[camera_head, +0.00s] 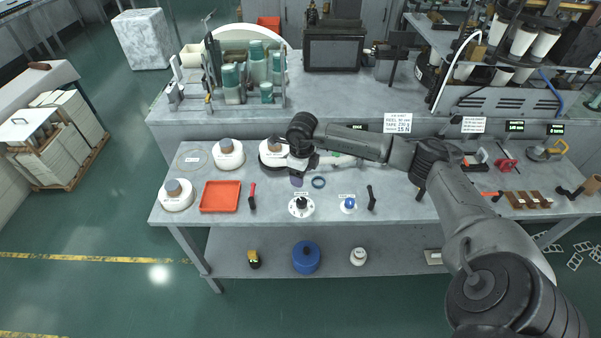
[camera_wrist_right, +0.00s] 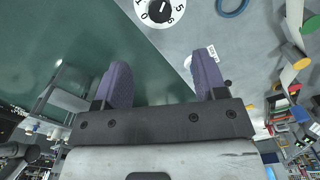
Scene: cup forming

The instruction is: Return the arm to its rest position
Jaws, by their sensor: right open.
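My right arm (camera_head: 465,215) reaches in from the right, across the workbench (camera_head: 400,205). Its right gripper (camera_head: 297,179) hangs over the middle of the bench, just behind a white dial (camera_head: 301,212) with a black knob. In the right wrist view the two purple fingers of the right gripper (camera_wrist_right: 163,82) are spread apart with nothing between them. The dial also shows there at the top edge (camera_wrist_right: 160,12), beyond the fingertips. My left arm and gripper are not in view.
A blue ring (camera_head: 318,182) and a blue knob (camera_head: 349,204) lie near the gripper. White spools (camera_head: 228,160) and an orange tray (camera_head: 220,197) stand to the left. A signboard (camera_head: 397,122) and a raised grey shelf (camera_head: 330,95) are behind the arm.

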